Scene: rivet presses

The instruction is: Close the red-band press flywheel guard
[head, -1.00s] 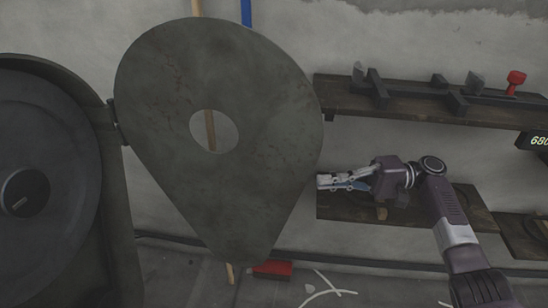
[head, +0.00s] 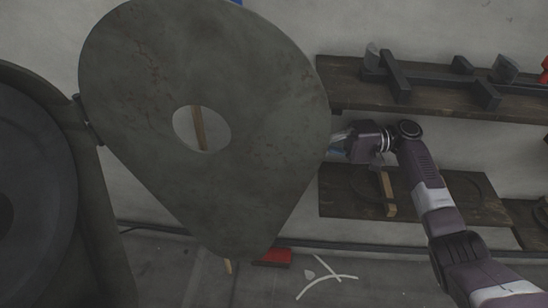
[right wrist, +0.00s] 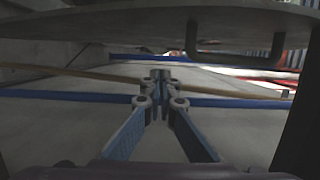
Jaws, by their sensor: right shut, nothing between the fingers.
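The flywheel guard (head: 250,110) is a large grey teardrop plate with a round hole, standing swung open in the head view. Its hinge (head: 87,118) joins it on the left to the press housing (head: 92,190), where the dark flywheel (head: 30,170) is uncovered. No red band shows on the visible part of the press. My right gripper (head: 338,143) is at the guard's right edge, its fingertips hidden behind the plate. In the right wrist view the gripper (right wrist: 160,78) is shut and empty, below a plate with a bracket-like handle (right wrist: 235,55). Contact cannot be told. My left gripper is out of view.
Wooden shelves (head: 440,100) on the wall hold dark metal bars behind my right arm. A lower shelf (head: 340,200) lies under the gripper. A red object (head: 273,257) and pale curved strips (head: 325,278) lie on the floor below the guard.

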